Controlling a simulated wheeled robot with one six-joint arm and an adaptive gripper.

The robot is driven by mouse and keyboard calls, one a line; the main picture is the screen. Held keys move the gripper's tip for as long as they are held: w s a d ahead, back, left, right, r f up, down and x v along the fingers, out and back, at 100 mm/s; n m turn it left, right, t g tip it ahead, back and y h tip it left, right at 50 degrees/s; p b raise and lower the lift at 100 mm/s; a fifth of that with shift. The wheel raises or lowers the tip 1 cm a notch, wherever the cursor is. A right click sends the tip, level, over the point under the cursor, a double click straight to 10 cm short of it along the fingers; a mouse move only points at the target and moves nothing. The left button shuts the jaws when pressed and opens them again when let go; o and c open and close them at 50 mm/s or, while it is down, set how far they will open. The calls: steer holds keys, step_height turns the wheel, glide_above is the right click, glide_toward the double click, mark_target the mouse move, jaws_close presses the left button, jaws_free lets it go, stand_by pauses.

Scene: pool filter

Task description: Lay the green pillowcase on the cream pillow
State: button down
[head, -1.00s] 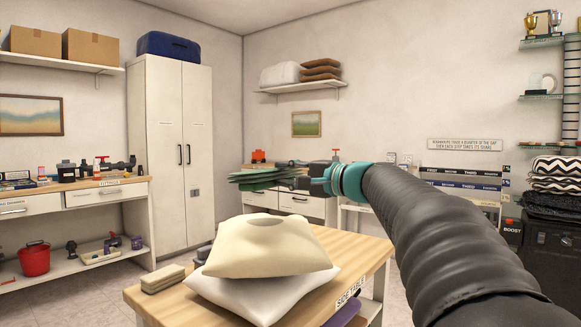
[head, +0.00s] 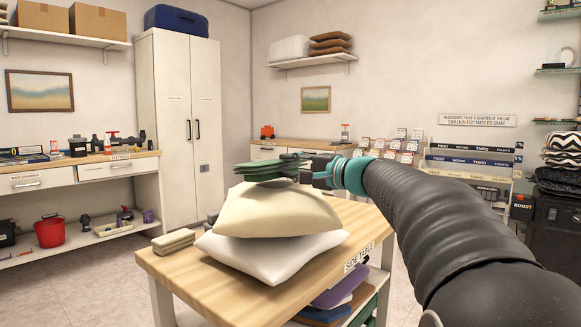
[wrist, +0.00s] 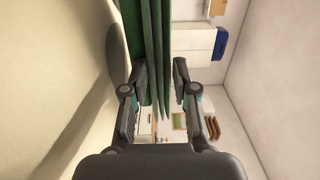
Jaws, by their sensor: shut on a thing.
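The green pillowcase (head: 272,168) is a folded, layered bundle held in my gripper (head: 304,169), just above the top of the cream pillow. In the wrist view my gripper (wrist: 162,88) has its two fingers on either side of the green folds (wrist: 155,45). The cream pillow (head: 275,212) lies on a white pillow (head: 270,258) on the side table (head: 185,270). Its pale surface fills the left of the wrist view (wrist: 50,90). I cannot tell whether the pillowcase touches the cream pillow.
A tan folded cloth or sponge (head: 174,241) lies at the table's left. Folded textiles (head: 340,290) sit on the shelf below. A white cabinet (head: 180,120) and a workbench (head: 80,172) stand behind. My arm takes up the right side.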

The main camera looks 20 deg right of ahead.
steer(key=c, duration=0.5)
jaws_free()
steer(key=shift+c, duration=0.2)
steer(key=shift+s, duration=0.1)
steer(key=shift+s+d+b, duration=0.45)
steer(key=shift+s+d, duration=0.05)
steer(key=shift+s, duration=0.05)
steer(key=shift+r+p, duration=0.15)
steer(key=shift+p, duration=0.35)
steer(key=shift+s+d+r+g+h+p, duration=0.1)
steer(key=shift+r+g+h+p, duration=0.15)
steer(key=shift+p, duration=0.45)
steer(key=shift+s+g+h+p, duration=0.15)
steer(key=shift+g+p, duration=0.2)
steer(key=shift+p, duration=0.35)
